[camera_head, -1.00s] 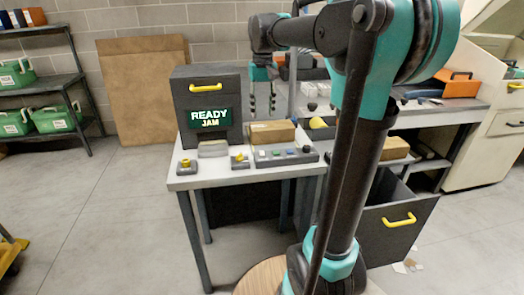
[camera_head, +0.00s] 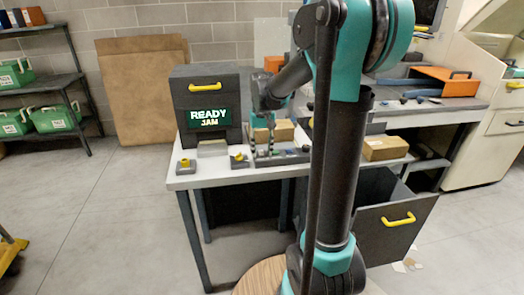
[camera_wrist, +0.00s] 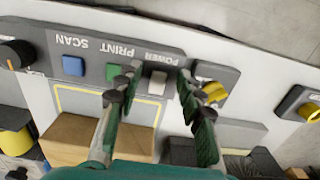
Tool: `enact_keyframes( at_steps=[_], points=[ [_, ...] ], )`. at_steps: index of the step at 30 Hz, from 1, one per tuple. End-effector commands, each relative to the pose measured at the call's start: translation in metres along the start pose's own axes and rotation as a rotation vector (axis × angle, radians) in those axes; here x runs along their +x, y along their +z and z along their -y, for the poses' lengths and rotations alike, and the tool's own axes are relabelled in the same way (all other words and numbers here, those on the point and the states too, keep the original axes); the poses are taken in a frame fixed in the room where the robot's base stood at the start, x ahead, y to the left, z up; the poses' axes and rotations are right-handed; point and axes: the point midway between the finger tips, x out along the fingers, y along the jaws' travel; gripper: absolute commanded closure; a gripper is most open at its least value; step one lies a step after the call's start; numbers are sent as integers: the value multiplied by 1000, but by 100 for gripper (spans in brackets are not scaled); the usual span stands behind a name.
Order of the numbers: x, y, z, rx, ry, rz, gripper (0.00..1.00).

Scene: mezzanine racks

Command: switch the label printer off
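The label printer (camera_head: 208,85) is a dark box with a yellow handle on the bench. Its screen (camera_head: 209,117) reads READY and JAM. In the wrist view a dark control panel (camera_wrist: 200,72) carries upside-down labels SCAN, PRINT and POWER. The blue SCAN button (camera_wrist: 73,66), the green PRINT button (camera_wrist: 112,72) and a pale POWER switch (camera_wrist: 157,82) sit on it. My gripper (camera_wrist: 160,78) is open, its fingertips on either side of the POWER switch, with nothing held. In the head view my gripper (camera_head: 263,153) is low over the panel, partly hiding it.
A yellow knob (camera_wrist: 215,92) sits just right of the fingers, and another yellow control (camera_wrist: 309,111) is farther right. A black dial (camera_wrist: 14,55) is at the panel's left. A cardboard box (camera_wrist: 97,138) lies close beside the panel. An open drawer (camera_head: 395,228) juts out below.

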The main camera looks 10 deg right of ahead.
Motion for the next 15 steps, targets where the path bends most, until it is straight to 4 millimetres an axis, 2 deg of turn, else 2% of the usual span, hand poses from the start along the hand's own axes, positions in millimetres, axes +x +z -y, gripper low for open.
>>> enact_keyframes(
  at_steps=[10,11,15],
  points=[
    [4,0,0,0,0,0,62],
    [4,0,0,0,0,0,63],
    [4,0,0,0,0,0,81]
  ],
)
